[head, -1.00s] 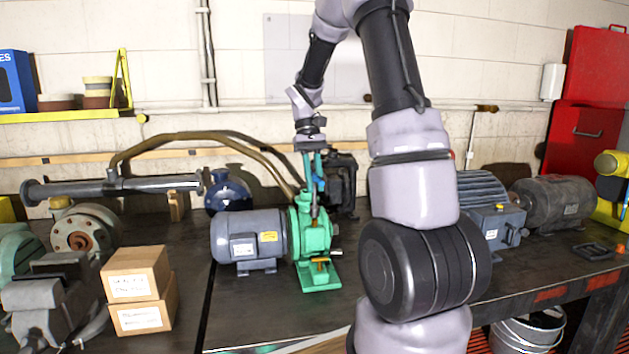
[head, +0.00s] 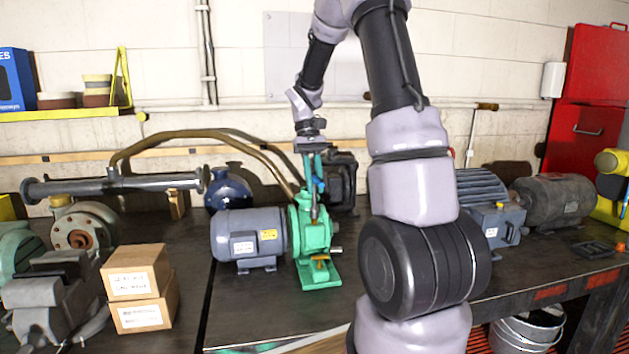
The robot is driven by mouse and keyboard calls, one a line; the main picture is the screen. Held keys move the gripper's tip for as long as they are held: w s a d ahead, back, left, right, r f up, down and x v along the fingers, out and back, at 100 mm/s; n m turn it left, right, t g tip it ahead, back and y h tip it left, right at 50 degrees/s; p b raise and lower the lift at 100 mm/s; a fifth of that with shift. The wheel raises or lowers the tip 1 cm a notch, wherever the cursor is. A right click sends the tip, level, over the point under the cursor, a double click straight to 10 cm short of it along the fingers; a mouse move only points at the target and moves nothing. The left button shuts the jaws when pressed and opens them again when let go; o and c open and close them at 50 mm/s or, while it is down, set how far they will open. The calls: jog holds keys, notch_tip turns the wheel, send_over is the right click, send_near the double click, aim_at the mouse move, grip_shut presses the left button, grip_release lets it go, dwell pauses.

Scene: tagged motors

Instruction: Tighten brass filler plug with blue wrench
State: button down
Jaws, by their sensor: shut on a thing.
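My gripper (head: 312,168) points down above the green pump (head: 314,232) and is shut on the blue wrench (head: 320,186), of which only a small blue part shows beside the fingers. The fingers and a grey shaft reach down to the pump's top. The pump is joined to a grey motor (head: 248,236) on the bench. A brass-coloured fitting (head: 320,262) shows low on the front of the pump; I cannot tell if it is the filler plug. The contact between wrench and plug is too small to make out.
Two cardboard boxes (head: 141,286) are stacked at the front left, near a grey vise (head: 45,295). A brown hose (head: 200,135) arches behind the motor. A black machine (head: 342,180) stands close behind the pump. More motors (head: 553,200) stand at right.

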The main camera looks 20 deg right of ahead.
jog(key=shift+f, duration=0.75)
